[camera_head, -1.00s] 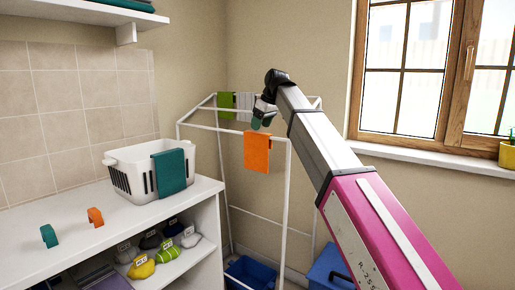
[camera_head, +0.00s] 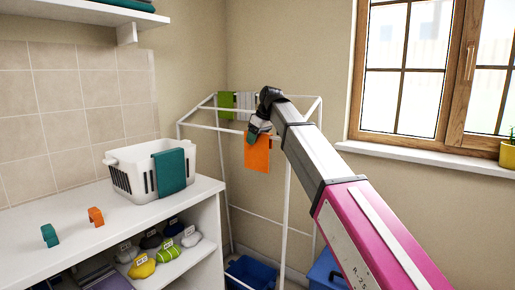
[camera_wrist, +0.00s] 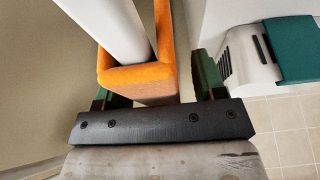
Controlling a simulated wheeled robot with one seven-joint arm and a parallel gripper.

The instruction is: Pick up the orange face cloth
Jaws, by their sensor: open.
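The orange face cloth (camera_head: 257,155) hangs folded over the white front rail of the drying rack (camera_head: 287,205). In the wrist view the cloth (camera_wrist: 147,76) wraps the white rail and lies between my two green fingers. My gripper (camera_wrist: 160,92) is open, with one finger on each side of the cloth and a visible gap on the right. Whether the left finger touches the cloth I cannot tell. In the head view my gripper (camera_head: 256,132) is at the cloth's top edge and covers part of it.
A green cloth (camera_head: 225,105) and a grey-white cloth (camera_head: 244,102) hang on the rack's back rail. A white basket (camera_head: 130,178) with a teal cloth (camera_head: 170,172) stands on the white counter (camera_head: 110,240) at left. Blue containers (camera_head: 250,272) sit below the rack. A window is at right.

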